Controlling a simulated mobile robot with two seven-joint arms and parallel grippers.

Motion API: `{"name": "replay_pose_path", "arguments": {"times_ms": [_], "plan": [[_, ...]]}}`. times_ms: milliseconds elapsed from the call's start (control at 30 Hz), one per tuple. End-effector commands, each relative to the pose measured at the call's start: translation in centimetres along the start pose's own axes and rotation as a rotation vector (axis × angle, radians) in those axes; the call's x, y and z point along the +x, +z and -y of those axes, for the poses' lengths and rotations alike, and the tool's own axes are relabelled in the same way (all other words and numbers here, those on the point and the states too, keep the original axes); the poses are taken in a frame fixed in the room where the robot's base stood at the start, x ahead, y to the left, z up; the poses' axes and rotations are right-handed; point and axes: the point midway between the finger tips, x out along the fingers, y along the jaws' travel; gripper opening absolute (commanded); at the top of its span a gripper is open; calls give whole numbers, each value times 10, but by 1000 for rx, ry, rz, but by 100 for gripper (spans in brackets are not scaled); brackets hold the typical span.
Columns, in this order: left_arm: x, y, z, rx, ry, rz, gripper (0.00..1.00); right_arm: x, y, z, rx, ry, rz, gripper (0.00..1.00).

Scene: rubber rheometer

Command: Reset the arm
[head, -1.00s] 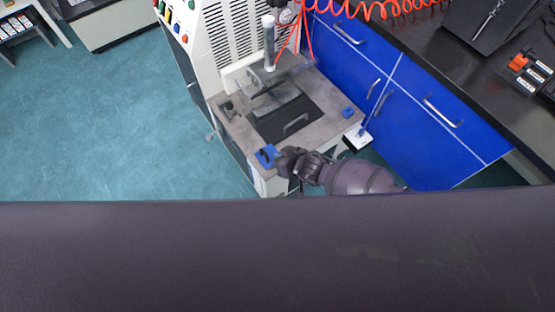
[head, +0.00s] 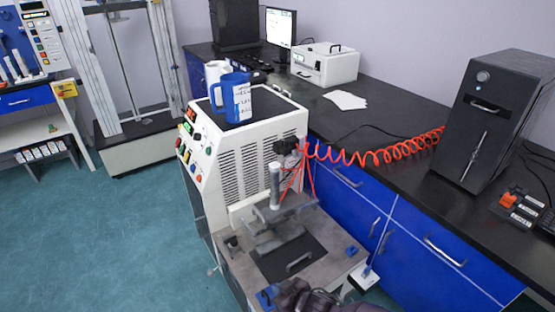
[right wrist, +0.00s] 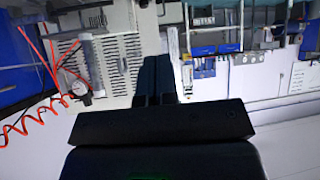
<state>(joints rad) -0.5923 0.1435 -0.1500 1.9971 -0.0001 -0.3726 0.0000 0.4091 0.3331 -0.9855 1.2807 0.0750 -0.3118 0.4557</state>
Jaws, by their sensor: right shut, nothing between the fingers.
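The rheometer is a white cabinet with a louvred side panel (head: 250,168) and colored buttons on its front. Its grey work platform (head: 240,265) carries a metal press plate, a dark mat with a handle (head: 299,262) and small blue blocks at the corners. My right gripper (head: 284,296) is at the bottom edge of the head view, by the platform's near blue block (head: 267,297); whether they touch is unclear. In the right wrist view its dark fingers (right wrist: 156,66) are together with nothing between them. My left gripper is not in view.
A blue mug (head: 236,97) and a white mug stand on the cabinet top. Blue drawers (head: 410,250) and a black bench (head: 400,120) lie to the right, with a black computer tower (head: 490,120). A red coiled hose (head: 390,152) runs from the cabinet. Teal floor (head: 90,230) is open at left.

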Motion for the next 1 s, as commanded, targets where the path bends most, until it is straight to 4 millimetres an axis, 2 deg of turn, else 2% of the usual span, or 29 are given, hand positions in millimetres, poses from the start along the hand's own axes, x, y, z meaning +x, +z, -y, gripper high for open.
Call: {"name": "replay_pose_path", "arguments": {"times_ms": [33, 100, 200, 333, 467, 633, 767, 900, 1000], "plan": [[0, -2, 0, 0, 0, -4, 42, -4, -18, 1, -18, 2, -36, 0], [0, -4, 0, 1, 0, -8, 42, -12, -38, 2, -37, 12, -83, 0], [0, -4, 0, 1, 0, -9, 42, -27, -59, 1, -43, 36, -143, 0], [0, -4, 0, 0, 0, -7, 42, -53, -74, -7, -27, 88, -205, 0], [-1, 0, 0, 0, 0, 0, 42, -86, -74, -24, 9, 166, -246, 0], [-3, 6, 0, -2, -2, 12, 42, -140, -50, -53, 79, 298, -260, 0], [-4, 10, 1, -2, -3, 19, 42, -185, -17, -72, 142, 402, -238, 0], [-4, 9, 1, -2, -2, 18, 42, -234, 29, -85, 222, 506, -189, 0], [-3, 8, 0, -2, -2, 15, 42, -265, 66, -86, 276, 567, -139, 0]]}}
